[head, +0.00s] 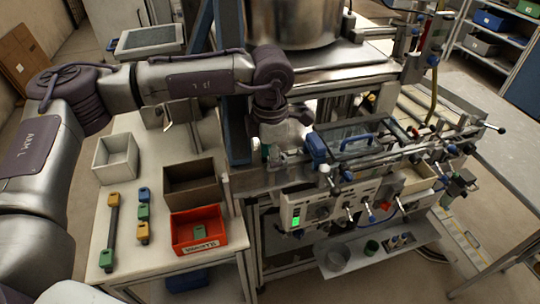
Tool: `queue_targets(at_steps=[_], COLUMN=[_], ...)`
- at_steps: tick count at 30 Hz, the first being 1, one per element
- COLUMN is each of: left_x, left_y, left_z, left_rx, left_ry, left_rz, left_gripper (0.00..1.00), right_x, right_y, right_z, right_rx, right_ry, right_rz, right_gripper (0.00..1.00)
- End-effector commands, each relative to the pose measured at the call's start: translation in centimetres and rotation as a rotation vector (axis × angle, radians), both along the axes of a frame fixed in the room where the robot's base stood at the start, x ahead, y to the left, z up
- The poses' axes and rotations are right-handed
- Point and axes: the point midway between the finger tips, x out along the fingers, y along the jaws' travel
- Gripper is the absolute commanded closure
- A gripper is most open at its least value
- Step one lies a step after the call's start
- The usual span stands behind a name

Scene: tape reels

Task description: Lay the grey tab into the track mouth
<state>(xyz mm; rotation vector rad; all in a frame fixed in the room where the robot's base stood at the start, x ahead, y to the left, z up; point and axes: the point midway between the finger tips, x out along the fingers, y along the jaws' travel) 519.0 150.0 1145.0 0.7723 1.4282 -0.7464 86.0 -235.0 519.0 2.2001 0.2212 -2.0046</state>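My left gripper (270,140) hangs down at the left end of the machine, below the purple wrist. Its fingers are dark and small here, and I cannot tell whether they are open or shut or hold anything. I cannot make out a separate grey tab or the track mouth in the head view. My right gripper is not in view.
On the white table (150,262) stand a light grey bin (104,168), a brown bin (190,188) and a red labelled bin (210,245) with a green piece inside. The machine's control panel (320,207), knobs and clamps crowd the centre right. A lower shelf (350,270) holds small cups.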

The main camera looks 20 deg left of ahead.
Motion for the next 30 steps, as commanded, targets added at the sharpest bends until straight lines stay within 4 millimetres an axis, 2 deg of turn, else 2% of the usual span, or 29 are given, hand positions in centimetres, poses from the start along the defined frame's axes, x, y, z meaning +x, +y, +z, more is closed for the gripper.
queue_targets(at_steps=[8, 14, 15, 24, 30], left_x=[0.0, 0.0, 0.1, 0.0, 0.0], left_y=[0.0, 0.0, -0.1, -0.2, -0.2], left_z=[0.2, 2.2, 2.3, 9.2, 12.3], left_rx=[0.0, 0.0, -0.002, -0.001, -0.002], left_ry=[0.001, -0.001, -0.005, -0.007, -0.006], left_rz=[-0.001, 0.0, 0.001, 0.001, 0.001], left_gripper=[0.45, 0.45, 0.45, 0.45, 0.45], right_x=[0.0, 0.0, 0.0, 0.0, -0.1], right_y=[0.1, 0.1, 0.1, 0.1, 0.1], right_z=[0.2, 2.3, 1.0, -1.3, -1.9], right_rx=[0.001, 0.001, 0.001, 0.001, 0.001], right_ry=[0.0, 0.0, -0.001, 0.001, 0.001], right_rz=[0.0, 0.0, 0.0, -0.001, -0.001], right_gripper=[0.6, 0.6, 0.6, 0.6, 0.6])
